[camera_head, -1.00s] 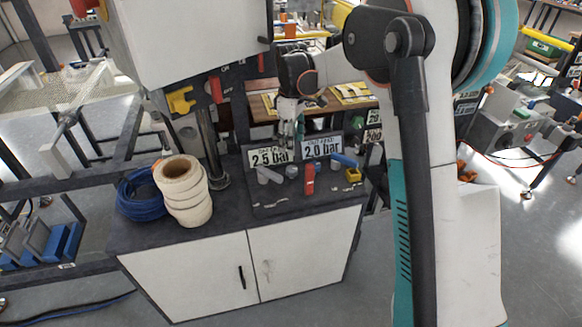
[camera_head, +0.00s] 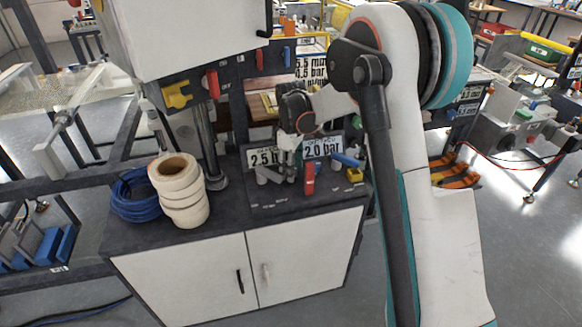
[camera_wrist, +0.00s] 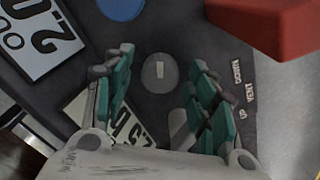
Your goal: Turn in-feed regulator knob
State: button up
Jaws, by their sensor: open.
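A round grey knob with a white line mark (camera_wrist: 159,73) stands on the dark panel in the wrist view. My gripper (camera_wrist: 160,66) is open, with a teal-padded finger on each side of the knob and a visible gap to both. The fingers are apart from it sideways; I cannot tell the height gap. In the head view my gripper (camera_head: 290,170) points down over the panel and mostly hides the knob. A "2.5 bar" sign (camera_head: 262,158) stands behind left and a "2.0 bar" sign (camera_head: 323,148) behind right.
A red lever (camera_head: 310,179) stands close right of my gripper and looms large in the wrist view (camera_wrist: 268,28). White rolls (camera_head: 181,190) and blue cable (camera_head: 131,196) stand left on the cabinet.

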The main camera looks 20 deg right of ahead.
jog(key=c, duration=1)
jog(key=shift+c, duration=0.2)
jog(key=shift+m, duration=0.4)
jog(key=m+p, duration=0.1)
jog(key=m, duration=0.2)
jog(key=shift+m, duration=0.4)
jog(key=m+p, duration=0.1)
jog(key=m, duration=0.3)
jog(key=shift+m, duration=0.3)
jog(key=m, duration=0.8)
jog(key=shift+d+p, duration=0.1)
jog(key=shift+p, duration=0.25)
jog(key=shift+m, duration=0.5)
